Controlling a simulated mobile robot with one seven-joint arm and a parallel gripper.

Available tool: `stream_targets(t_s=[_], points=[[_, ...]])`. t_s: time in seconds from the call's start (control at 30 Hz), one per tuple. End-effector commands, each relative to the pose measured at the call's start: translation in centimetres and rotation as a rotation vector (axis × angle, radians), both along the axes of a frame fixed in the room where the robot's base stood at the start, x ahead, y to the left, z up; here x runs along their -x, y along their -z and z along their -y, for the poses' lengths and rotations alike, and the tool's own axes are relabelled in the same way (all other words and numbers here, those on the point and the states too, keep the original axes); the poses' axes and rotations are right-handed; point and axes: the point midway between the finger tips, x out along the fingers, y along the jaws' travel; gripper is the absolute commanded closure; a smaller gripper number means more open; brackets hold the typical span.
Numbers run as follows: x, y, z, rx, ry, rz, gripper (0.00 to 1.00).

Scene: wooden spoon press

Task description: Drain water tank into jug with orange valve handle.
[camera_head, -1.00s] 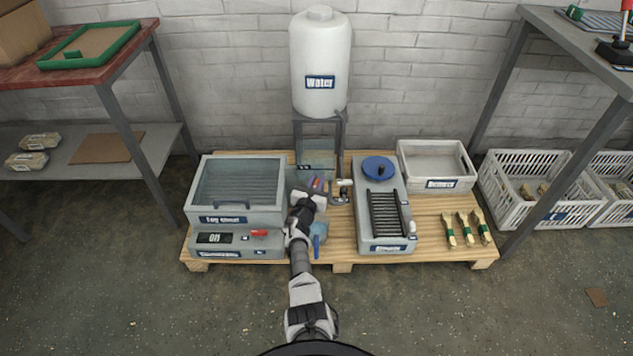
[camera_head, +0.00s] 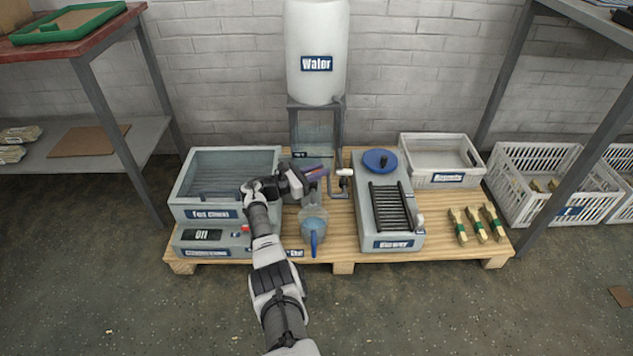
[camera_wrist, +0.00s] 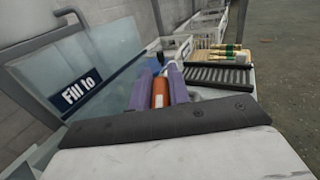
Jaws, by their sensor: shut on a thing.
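The white water tank (camera_head: 318,75), labelled "Water", stands on a grey metal frame at the back. My gripper (camera_head: 322,171) is in front of that frame, above and behind the clear jug (camera_head: 312,226). The jug has a blue handle, holds bluish liquid and stands upright on the pallet. In the wrist view, the purple fingers of my gripper (camera_wrist: 165,88) are shut on the orange valve handle (camera_wrist: 159,93). The handle is hidden by the fingers in the head view. A clear panel labelled "Fill to" (camera_wrist: 82,92) is close on the left in the wrist view.
A grey unit with a black rack and blue knob (camera_head: 388,240) stands right of the jug. A pipe with a white fitting (camera_head: 345,172) is near the gripper.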

Motion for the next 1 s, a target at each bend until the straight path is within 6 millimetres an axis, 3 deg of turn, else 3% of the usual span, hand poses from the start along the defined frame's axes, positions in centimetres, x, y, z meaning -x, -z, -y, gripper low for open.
stream_targets(t_s=[0.8, 0.83, 1.0], points=[[0.08, -0.15, 0.18, 0.001, 0.099, 0.002, 1.0], [0.07, -0.15, 0.19, 0.001, 0.099, 0.002, 0.81], [0.08, -0.12, 0.16, 0.001, 0.099, 0.002, 0.6]])
